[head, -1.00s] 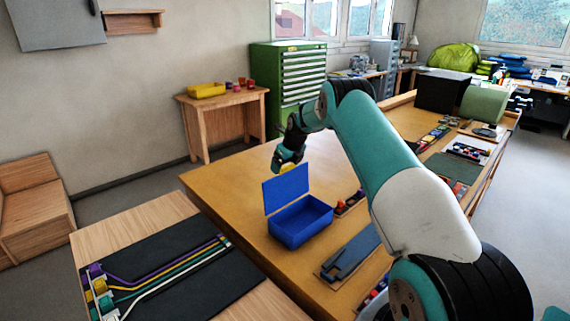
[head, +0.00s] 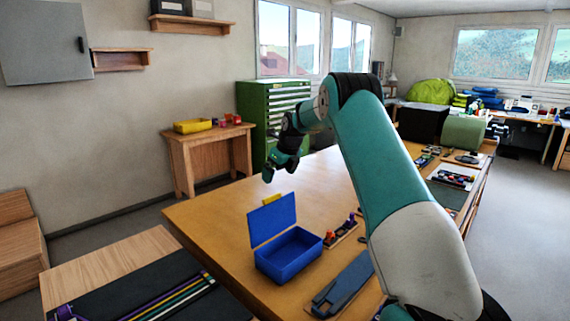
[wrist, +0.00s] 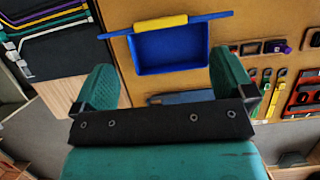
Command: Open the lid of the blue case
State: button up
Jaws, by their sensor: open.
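The blue case (head: 289,257) sits on the wooden table with its lid (head: 272,219) standing up, tilted a little back from upright. The case also shows in the wrist view (wrist: 171,50), where its inside looks empty. A yellow handle (head: 272,199) sits on the lid's edge, and it also shows in the wrist view (wrist: 160,24). My gripper (head: 281,177) is above the table, behind the lid and apart from it. In the wrist view its two teal fingers (wrist: 168,84) are wide apart with nothing between them.
The wooden table (head: 210,213) is bare to the left of and behind the case. A small tray with red and purple pieces (head: 342,232) and a dark blue flat piece (head: 344,286) lie right of the case. A black mat with coloured strips (head: 175,290) lies at front left.

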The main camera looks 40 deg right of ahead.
jog(key=b+v, duration=0.1)
jog(key=v, duration=0.6)
jog(key=shift+r, duration=0.2)
